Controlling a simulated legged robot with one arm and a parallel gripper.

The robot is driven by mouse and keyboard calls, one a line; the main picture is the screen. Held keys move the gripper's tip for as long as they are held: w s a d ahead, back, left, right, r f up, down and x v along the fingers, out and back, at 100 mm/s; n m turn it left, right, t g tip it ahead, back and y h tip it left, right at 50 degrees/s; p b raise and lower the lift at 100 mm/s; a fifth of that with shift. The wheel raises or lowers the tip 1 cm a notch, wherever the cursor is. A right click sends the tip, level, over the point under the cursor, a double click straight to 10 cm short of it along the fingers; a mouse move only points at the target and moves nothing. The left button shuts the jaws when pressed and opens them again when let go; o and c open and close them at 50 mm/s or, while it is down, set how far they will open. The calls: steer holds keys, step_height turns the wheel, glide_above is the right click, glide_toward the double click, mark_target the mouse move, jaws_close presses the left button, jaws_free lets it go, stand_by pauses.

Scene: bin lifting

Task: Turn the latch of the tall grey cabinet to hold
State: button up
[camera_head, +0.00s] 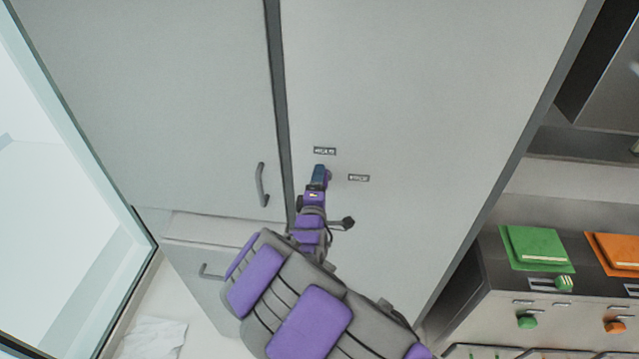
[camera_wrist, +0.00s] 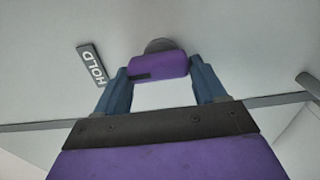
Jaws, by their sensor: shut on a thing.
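The tall grey cabinet (camera_head: 430,90) fills the middle of the head view. Its purple latch (camera_wrist: 158,66) shows in the wrist view, with a grey round mount behind it on the door. My gripper (camera_wrist: 159,75) has its two blue fingers on either side of the latch and is shut on it. A "HOLD" label (camera_wrist: 93,65) lies left of the latch in the wrist view. The latch's exact angle is hard to tell.
Two small labels, one above the gripper (camera_head: 325,151) and one to its right (camera_head: 359,178), are on the door. A handled grey door (camera_head: 262,185) stands left. Right are a counter with a green box (camera_head: 538,245) and an orange box (camera_head: 615,252). A glass panel (camera_head: 60,200) is far left.

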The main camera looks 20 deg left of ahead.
steer(key=shift+f, duration=0.25)
steer(key=o, duration=0.7)
steer(key=shift+o, duration=1.3)
steer(key=shift+w+a, duration=0.1)
steer(key=shift+a, duration=0.15)
steer(key=shift+r, duration=0.1)
steer(key=p+v, duration=0.7)
steer(key=v, duration=1)
steer(key=shift+p, duration=0.3)
